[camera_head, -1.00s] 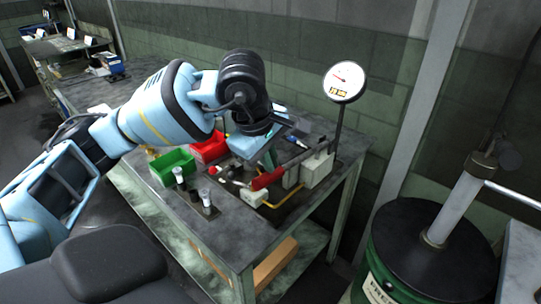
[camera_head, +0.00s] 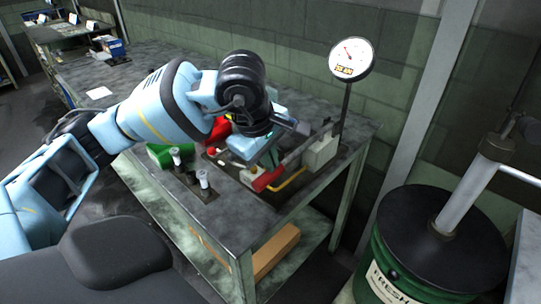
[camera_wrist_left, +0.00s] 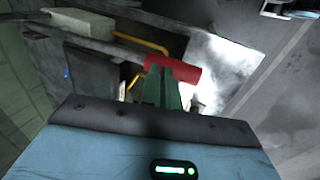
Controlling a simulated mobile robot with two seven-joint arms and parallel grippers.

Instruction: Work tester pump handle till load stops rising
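The tester on the bench has a pump handle with a red grip (camera_head: 268,179). The red grip also lies across my fingertips in the wrist view (camera_wrist_left: 180,69). My left gripper (camera_head: 268,158) reaches down from above, and its green fingers (camera_wrist_left: 160,88) appear closed on the red grip. My wrist partly hides the handle's lever. The round white load gauge (camera_head: 351,58) stands on a post behind; its red needle points up and slightly left. The orange display under it is too small to read surely. The pale tester block (camera_head: 321,150) sits behind the handle. My right gripper is out of view.
A green bin (camera_head: 160,156) and a red bin (camera_head: 218,129) stand left of the tester. Small cups (camera_head: 203,180) stand near the bench's front edge. A yellow pipe (camera_head: 290,179) runs beside the handle. A dark green drum (camera_head: 440,235) stands at the right.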

